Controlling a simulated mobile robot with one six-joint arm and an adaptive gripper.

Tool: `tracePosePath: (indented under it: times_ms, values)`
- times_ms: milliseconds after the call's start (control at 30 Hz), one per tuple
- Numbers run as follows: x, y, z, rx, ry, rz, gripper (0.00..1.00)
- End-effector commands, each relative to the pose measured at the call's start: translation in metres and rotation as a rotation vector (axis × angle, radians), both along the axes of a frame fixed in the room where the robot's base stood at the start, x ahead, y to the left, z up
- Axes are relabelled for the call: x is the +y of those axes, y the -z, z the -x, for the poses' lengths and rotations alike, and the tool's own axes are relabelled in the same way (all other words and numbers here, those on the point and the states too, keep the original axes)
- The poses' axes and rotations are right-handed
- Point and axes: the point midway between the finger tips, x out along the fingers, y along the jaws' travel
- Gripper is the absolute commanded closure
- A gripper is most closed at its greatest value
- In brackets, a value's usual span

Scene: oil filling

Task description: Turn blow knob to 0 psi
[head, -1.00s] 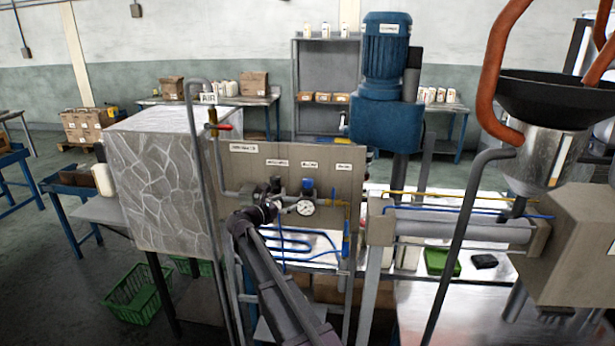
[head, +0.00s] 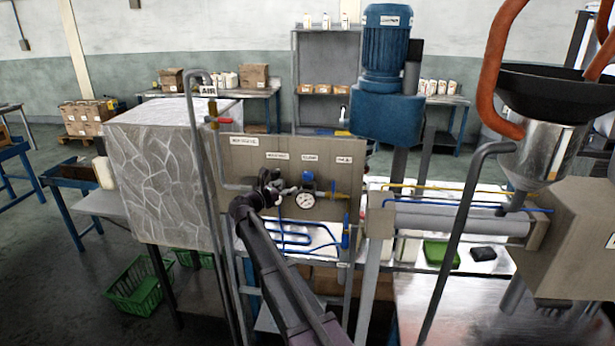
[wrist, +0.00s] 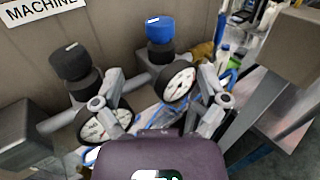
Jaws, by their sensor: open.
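A blue-topped regulator knob (head: 308,178) sits on the beige panel above a round white gauge (head: 304,199); the small label above it is hard to read. In the wrist view, the blue-topped knob (wrist: 160,35) stands beyond the fingers with its gauge (wrist: 178,80) below. A black knob (wrist: 75,65) stands to its left, with a second gauge (wrist: 105,125) partly hidden by my gripper. My gripper (wrist: 162,80) is open and empty, its fingers spread in front of the regulators. In the head view, my gripper (head: 273,186) is just left of the blue knob and covers the black one.
A beige panel (head: 250,165) backs the regulators. A pipe with a red-handled valve (head: 222,120) stands to the left, beside a grey patterned cabinet (head: 165,185). Blue tubing (head: 290,235) runs below the gauge. A blue motor (head: 386,50) rises at the back right.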

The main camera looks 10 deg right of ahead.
Motion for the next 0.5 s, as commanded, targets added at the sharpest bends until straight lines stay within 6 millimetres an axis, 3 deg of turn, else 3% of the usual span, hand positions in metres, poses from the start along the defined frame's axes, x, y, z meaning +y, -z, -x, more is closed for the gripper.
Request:
tracePosePath:
  times_ms: [500]
  values:
    - [-0.062,0.000,-0.049,0.000,0.001,0.000,0.07]
